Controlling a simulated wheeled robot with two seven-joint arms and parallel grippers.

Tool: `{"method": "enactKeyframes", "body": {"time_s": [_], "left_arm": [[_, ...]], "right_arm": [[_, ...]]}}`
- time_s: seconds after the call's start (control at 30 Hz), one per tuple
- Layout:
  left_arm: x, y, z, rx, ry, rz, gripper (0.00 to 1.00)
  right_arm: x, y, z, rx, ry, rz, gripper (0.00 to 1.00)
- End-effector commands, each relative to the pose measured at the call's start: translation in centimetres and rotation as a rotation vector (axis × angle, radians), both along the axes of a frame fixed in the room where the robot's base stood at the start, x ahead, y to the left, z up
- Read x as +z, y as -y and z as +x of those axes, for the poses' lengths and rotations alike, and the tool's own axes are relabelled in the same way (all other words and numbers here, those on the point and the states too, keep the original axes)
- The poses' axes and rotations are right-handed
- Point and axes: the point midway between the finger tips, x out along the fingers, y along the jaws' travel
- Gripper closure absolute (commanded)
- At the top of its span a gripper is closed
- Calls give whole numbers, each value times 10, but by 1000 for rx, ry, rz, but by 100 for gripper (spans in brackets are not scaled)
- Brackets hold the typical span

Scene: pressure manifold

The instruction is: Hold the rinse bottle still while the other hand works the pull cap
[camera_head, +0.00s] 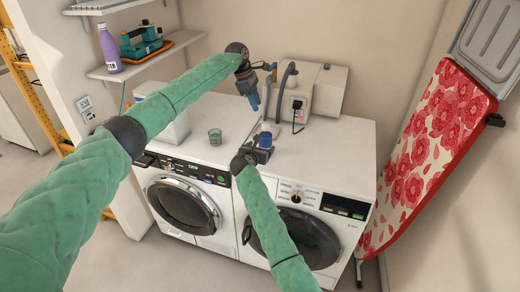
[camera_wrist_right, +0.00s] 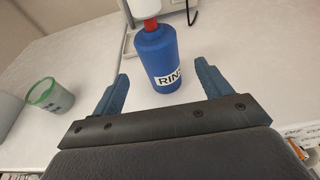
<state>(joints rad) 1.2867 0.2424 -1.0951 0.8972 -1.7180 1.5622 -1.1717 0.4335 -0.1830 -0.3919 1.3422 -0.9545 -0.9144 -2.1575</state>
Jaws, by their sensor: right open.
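The blue rinse bottle (camera_wrist_right: 158,52) stands on the white top in the right wrist view, with a red collar (camera_wrist_right: 151,24) and a white cap (camera_wrist_right: 145,8) cut off by the frame's top. In the head view the bottle (camera_head: 265,138) is small and partly hidden by my right gripper (camera_head: 258,150). My right gripper (camera_wrist_right: 163,72) is open, with the bottle between its blue fingers and a gap on either side. My left gripper (camera_head: 254,101) points down above the top, higher than the bottle; its finger gap is too small to tell.
A greenish cup (camera_head: 215,136) stands left of the bottle; it also shows in the right wrist view (camera_wrist_right: 48,97). A white machine with a dark hose (camera_head: 310,90) stands behind. Two front-loading machines are below the top. A floral ironing board (camera_head: 440,140) leans at the right.

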Motion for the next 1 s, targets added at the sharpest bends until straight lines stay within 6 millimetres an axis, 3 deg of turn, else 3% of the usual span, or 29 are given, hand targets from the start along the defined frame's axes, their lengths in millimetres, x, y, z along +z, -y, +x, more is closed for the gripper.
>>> {"method": "enactKeyframes", "body": {"time_s": [0.43,0.9,0.93,1.0], "left_arm": [[0,1,0,0,0,0,64],[0,1,0,0,0,0,64],[0,1,0,0,0,0,64],[0,1,0,0,0,0,64]], "right_arm": [[-17,16,52,1,0,1,23],[-21,20,63,1,0,3,23],[-22,20,63,1,0,3,24],[-22,20,63,1,0,3,38]]}}
